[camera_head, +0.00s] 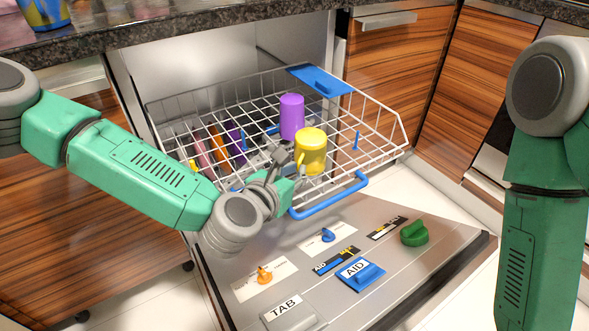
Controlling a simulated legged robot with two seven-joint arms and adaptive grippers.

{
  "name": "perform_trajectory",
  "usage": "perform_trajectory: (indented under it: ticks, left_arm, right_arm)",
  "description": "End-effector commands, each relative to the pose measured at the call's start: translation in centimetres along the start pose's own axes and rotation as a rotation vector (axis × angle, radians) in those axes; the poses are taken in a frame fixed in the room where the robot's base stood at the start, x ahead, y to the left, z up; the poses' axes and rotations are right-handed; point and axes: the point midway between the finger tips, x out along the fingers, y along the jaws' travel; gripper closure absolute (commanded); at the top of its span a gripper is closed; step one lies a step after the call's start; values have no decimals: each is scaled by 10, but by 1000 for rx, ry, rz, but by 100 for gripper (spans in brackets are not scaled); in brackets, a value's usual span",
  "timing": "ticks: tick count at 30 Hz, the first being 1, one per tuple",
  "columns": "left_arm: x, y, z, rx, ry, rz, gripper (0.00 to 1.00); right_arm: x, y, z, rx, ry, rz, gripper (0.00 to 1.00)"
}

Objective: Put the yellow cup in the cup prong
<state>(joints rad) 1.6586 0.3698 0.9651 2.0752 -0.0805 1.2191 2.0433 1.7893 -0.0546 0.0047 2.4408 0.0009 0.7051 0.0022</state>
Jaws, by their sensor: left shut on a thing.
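The yellow cup (310,152) is upside down or nearly so over the front part of the white wire rack (390,118), with its handle toward my left gripper. My left gripper (287,160) reaches in from the left and is shut on the yellow cup at its handle side. The fingertips are small and partly hidden against the rack. A blue prong (356,140) stands up from the rack to the right of the yellow cup, apart from it. My right arm shows at the right edge; its gripper is out of view.
A purple cup (291,117) stands in the rack just behind the yellow cup. Several colored items fill the rack's left side. The rack has a blue front handle (330,197). Below it lies the open dishwasher door (400,275). A dark counter edge (230,25) runs above.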

Motion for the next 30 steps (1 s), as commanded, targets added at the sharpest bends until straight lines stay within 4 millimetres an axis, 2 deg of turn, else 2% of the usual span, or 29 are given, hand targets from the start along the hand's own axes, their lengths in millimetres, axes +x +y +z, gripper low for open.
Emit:
perform_trajectory:
  ticks: [1,3,4,13,17,30]
  left_arm:
    - [0,0,1,0,-1,0,100]
    - [0,0,1,0,-1,0,74]
    - [0,0,1,0,-1,0,67]
    - [0,0,0,0,1,0,67]
    - [-9,0,0,0,2,-1,67]
    - [-95,0,-1,-2,2,-2,67]
  right_arm:
    - [0,0,0,0,0,0,60]
    - [0,0,0,0,0,0,60]
    - [0,0,0,0,0,0,60]
    - [0,0,0,0,1,0,60]
    - [-1,0,1,0,3,0,60]
    - [-1,0,1,0,3,0,60]
